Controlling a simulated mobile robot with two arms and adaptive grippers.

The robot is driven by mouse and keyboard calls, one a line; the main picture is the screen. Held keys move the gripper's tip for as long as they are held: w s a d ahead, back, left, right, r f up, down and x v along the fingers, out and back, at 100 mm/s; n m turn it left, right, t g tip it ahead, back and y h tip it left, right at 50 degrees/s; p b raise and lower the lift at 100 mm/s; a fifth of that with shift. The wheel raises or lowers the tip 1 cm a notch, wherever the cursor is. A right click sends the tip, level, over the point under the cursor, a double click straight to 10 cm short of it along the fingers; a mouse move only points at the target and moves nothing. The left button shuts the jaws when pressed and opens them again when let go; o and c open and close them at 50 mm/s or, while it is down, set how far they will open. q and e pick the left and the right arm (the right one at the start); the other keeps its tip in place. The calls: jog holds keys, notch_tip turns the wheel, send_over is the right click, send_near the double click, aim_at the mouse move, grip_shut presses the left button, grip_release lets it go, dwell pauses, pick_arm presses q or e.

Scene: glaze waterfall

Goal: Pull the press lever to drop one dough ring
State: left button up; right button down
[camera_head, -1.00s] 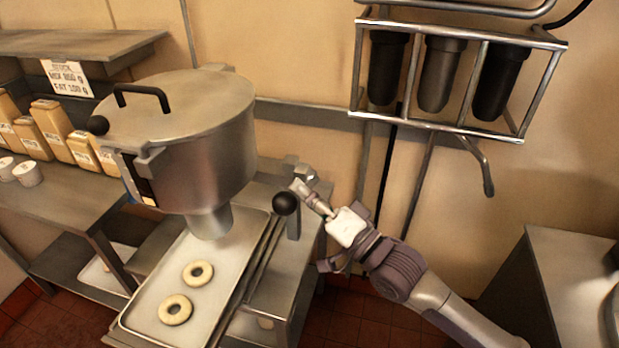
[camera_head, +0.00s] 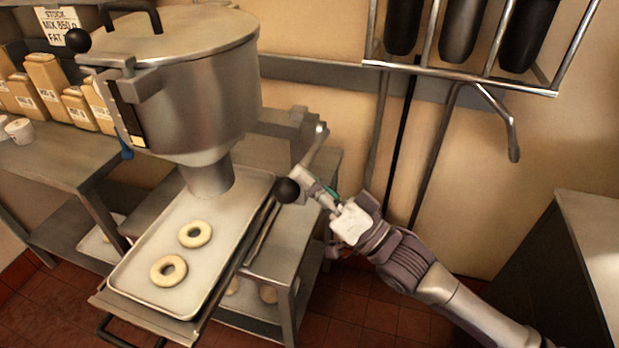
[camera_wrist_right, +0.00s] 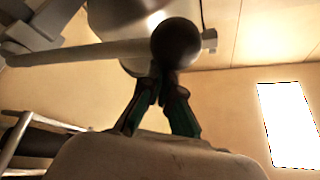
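The press lever (camera_head: 313,150) slopes down from the right of the steel hopper (camera_head: 190,95) to a black ball knob (camera_head: 288,190). My right gripper (camera_head: 304,180) is at the lever's lower end, right beside the knob. In the right wrist view the black knob (camera_wrist_right: 177,43) hides part of the tips, and the green-sided fingers (camera_wrist_right: 160,85) converge closely just below it; they appear closed on the lever end. Two pale dough rings (camera_head: 195,234) (camera_head: 168,270) lie flat on the tray (camera_head: 225,262), in front of the hopper's outlet (camera_head: 208,180). My left gripper is not in view.
A shelf with several yellow packets (camera_head: 45,80) stands at the left. A wall rack (camera_head: 465,75) with black cylinders and a hanging bent pipe is above my right arm. A grey cabinet (camera_head: 590,240) stands at the right.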

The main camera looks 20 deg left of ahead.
pick_arm(q)
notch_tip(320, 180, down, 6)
jog(key=b, duration=0.4)
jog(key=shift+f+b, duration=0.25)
jog(key=shift+b, duration=0.1)
pick_arm(e)
notch_tip(320, 180, down, 8)
jog(key=n, duration=0.1)
jog(key=shift+s+f+n+g, duration=0.15)
jog(key=shift+s+n+g, duration=0.15)
jog(key=shift+n+g, duration=0.1)
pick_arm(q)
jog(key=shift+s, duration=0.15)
pick_arm(e)
jog(key=shift+f, duration=0.15)
notch_tip(320, 180, up, 11)
jog(key=shift+y, duration=0.3)
jog(key=shift+w+d, duration=0.15)
dwell(0.7)
